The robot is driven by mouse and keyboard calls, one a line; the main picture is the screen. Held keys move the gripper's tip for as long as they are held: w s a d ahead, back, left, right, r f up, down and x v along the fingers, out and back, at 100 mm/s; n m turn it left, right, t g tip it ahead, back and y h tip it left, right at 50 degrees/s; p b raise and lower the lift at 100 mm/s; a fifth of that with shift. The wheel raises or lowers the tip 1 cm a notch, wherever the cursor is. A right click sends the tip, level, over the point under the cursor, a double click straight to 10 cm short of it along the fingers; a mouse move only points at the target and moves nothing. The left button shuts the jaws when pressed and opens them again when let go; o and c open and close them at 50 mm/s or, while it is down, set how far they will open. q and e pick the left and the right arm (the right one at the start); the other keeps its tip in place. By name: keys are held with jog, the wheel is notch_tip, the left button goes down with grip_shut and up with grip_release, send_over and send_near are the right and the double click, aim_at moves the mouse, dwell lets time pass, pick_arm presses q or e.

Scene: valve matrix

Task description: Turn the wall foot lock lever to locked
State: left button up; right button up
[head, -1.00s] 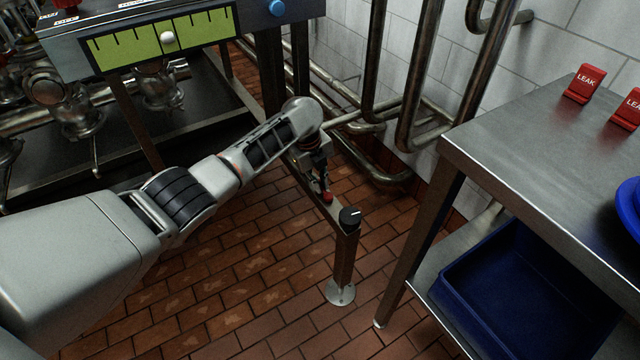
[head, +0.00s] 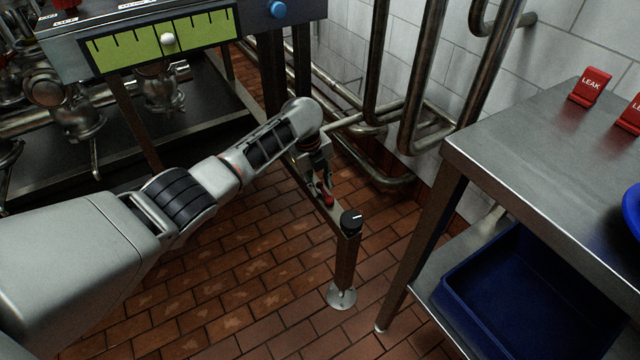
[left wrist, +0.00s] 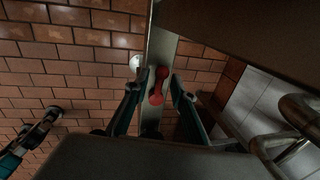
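The foot lock lever is a small red handle (head: 329,201) on a narrow metal rail (head: 343,224) low beside the wall. In the left wrist view the red lever (left wrist: 157,86) lies roughly along the rail, with a rounded knob at each end. My left gripper (head: 326,190) points down at the lever in the head view and partly hides it. In the left wrist view its two fingers (left wrist: 158,90) are open, one on each side of the lever. A gap shows on both sides; I cannot tell whether a finger touches it.
Pipes (head: 425,75) run along the tiled wall. A steel table (head: 540,150) with a blue bin (head: 530,290) below stands right. A teal-ended part (left wrist: 35,135), possibly my right gripper, shows in the left wrist view.

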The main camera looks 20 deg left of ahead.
pick_arm(q)
jog(key=shift+d+r, duration=0.1)
jog(key=shift+r, duration=0.4)
notch_tip(320, 180, up, 11)
jog(key=s+a, duration=0.1)
jog(key=shift+s+a, duration=0.35)
jog(key=shift+f, duration=0.15)
